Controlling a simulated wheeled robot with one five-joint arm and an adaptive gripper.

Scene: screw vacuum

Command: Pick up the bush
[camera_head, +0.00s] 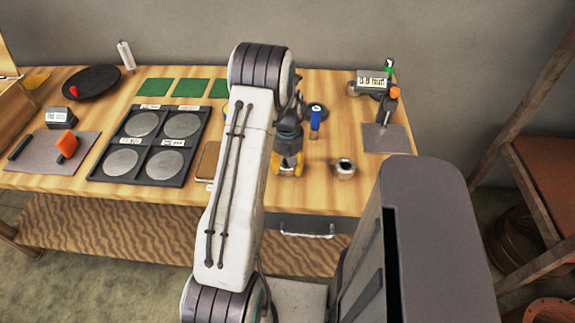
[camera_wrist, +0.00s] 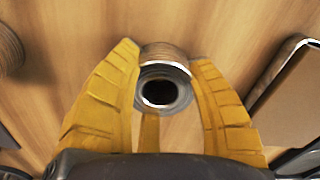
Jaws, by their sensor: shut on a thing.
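The bush (camera_wrist: 163,94) is a grey metal ring with a dark round hole, seen in the wrist view between the two yellow fingers of my gripper (camera_wrist: 164,57). The fingers are shut on its sides. In the head view my gripper (camera_head: 287,165) points down at the front part of the wooden table, with its yellow fingertips low at the tabletop. The bush is mostly hidden by the fingers there. I cannot tell whether it touches the table.
Another round metal part (camera_head: 344,168) stands to the right of my gripper. A brown flat case (camera_head: 207,160) lies to its left, beside a black tray (camera_head: 101,168) with round grey plates. A blue-handled tool (camera_head: 315,120) stands behind. The wooden table (camera_head: 335,195) is clear near its front edge.

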